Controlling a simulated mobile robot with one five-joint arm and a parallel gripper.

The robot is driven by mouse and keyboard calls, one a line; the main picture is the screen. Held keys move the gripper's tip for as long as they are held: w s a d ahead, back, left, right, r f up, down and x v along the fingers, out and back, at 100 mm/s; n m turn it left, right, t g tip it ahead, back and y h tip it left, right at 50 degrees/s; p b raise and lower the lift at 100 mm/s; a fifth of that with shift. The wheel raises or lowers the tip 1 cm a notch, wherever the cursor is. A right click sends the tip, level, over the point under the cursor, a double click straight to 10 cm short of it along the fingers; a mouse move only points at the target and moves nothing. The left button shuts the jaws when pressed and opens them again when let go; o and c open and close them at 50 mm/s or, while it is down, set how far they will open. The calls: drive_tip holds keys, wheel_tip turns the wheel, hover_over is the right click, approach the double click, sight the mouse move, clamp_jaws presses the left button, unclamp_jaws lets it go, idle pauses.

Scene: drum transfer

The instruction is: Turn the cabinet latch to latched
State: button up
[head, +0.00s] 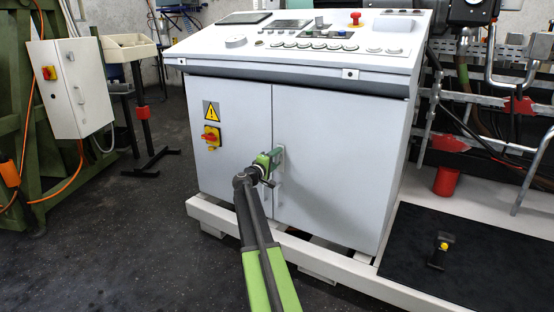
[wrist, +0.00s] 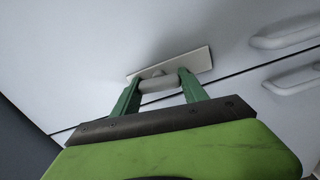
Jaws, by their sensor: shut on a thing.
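The cabinet (head: 330,150) is a light grey console with two doors meeting at a vertical seam. The cabinet latch (head: 278,154) sits on the front by the door seam, mostly hidden behind my gripper in the head view. In the wrist view the latch shows as a pale backplate (wrist: 200,62) with a short rounded handle (wrist: 158,84). My gripper (head: 271,160) is at the latch. In the wrist view its two green fingers (wrist: 158,90) are on either side of the handle, shut on it. The plate lies along the door seam in that view.
Two door pulls (wrist: 285,35) stand out beside the seam in the wrist view. A red-and-yellow rotary switch (head: 211,136) is on the left door. A white base rail (head: 320,255) runs along the cabinet's foot.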

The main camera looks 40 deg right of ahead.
drive_tip(key=shift+w+a+n, duration=0.1)
drive_tip(key=shift+w+n, duration=0.05)
drive_tip(key=shift+n, duration=0.55)
drive_tip(key=o, duration=1.4)
drive_tip(key=v, duration=1.7)
drive_tip(key=shift+a, duration=0.2)
